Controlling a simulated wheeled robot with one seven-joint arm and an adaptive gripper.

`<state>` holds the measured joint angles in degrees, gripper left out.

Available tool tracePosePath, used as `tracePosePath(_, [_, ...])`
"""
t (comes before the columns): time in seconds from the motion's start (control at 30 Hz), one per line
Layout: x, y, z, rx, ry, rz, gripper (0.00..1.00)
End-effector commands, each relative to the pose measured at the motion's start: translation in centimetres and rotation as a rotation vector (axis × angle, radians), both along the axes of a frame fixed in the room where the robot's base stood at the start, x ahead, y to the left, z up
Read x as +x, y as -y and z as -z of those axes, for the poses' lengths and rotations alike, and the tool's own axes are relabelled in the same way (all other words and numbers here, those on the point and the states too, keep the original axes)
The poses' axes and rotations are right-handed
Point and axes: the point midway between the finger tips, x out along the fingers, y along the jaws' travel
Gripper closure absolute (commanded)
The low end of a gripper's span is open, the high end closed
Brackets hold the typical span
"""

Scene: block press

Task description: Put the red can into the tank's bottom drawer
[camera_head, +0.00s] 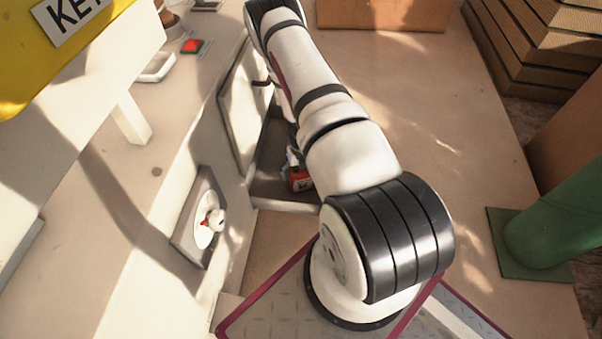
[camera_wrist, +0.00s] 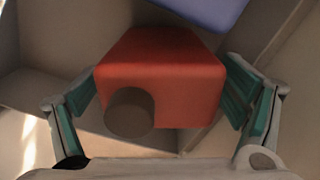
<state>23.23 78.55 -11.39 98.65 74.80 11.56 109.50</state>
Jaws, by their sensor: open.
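The red can (camera_wrist: 165,72), a boxy red body with a dark round cap, fills the middle of the wrist view. My gripper (camera_wrist: 165,105) is open, with one green-padded finger on each side of the can. I cannot tell whether the pads touch it. A small red item (camera_head: 299,180), which looks like the can, shows in the head view beside my arm, within the open low compartment or drawer (camera_head: 285,204) at the tank's side.
A blue thing (camera_wrist: 205,8) lies just beyond the can, and pale walls surround it. A panel with a red-and-white knob (camera_head: 209,222) is left of the opening. A green post (camera_head: 560,225) and stacked boards (camera_head: 545,45) stand right. The floor between is clear.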

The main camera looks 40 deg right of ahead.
Motion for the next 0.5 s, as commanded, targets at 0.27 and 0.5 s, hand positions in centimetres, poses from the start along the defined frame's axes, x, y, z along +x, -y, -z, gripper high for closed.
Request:
tracePosePath(0.27, [0.1, 0.0, -5.8, -0.001, 0.003, -0.001, 0.09])
tracePosePath(0.5, [0.1, 0.0, -10.0, -0.001, 0.002, -0.001, 0.09])
